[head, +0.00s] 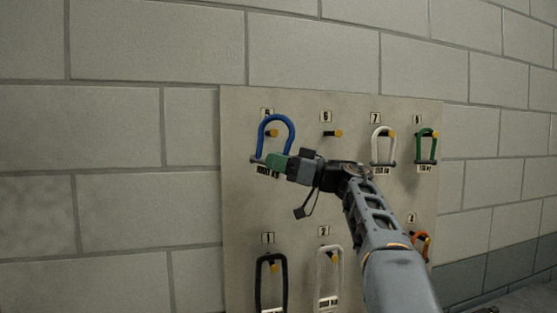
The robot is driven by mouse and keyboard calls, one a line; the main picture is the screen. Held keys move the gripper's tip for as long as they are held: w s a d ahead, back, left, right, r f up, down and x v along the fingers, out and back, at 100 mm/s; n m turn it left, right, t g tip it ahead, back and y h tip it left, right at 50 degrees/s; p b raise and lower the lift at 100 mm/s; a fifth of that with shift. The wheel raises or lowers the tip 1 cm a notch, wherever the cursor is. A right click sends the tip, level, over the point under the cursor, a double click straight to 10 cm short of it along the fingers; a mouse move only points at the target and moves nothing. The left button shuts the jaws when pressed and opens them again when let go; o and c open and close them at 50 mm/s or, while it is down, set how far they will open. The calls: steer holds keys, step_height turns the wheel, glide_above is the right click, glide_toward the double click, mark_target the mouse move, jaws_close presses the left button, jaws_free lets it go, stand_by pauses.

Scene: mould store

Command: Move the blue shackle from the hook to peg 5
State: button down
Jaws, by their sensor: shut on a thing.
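The blue shackle (289,128) is upright at the upper left of the board, bow up. The yellow-tipped peg (272,133) under the partly covered label shows inside its bow. I cannot tell whether the shackle's weight rests on this peg. My gripper (273,162) reaches in from the right and is shut on the shackle's lower end, hiding part of it. By its place left of peg 6, this peg is peg 5. The hook is not identifiable in this view.
Peg 6 (335,133) is bare. A white shackle (374,147) and a green shackle (434,146) hang to its right. Below hang a black shackle (259,285), another white one (319,279) and an orange one (427,243), partly behind my arm.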

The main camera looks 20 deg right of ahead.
steer(key=w+f+p, duration=0.1)
steer(key=w+p, duration=0.1)
steer(key=w, duration=0.5)
steer(key=shift+w+f+p, duration=0.2)
steer(key=shift+w+p, duration=0.05)
steer(key=shift+p, duration=0.1)
stand_by(0.4)
steer(key=shift+f, duration=0.1)
stand_by(0.6)
steer(key=c, duration=1)
jaws_free()
steer(key=shift+o, duration=0.2)
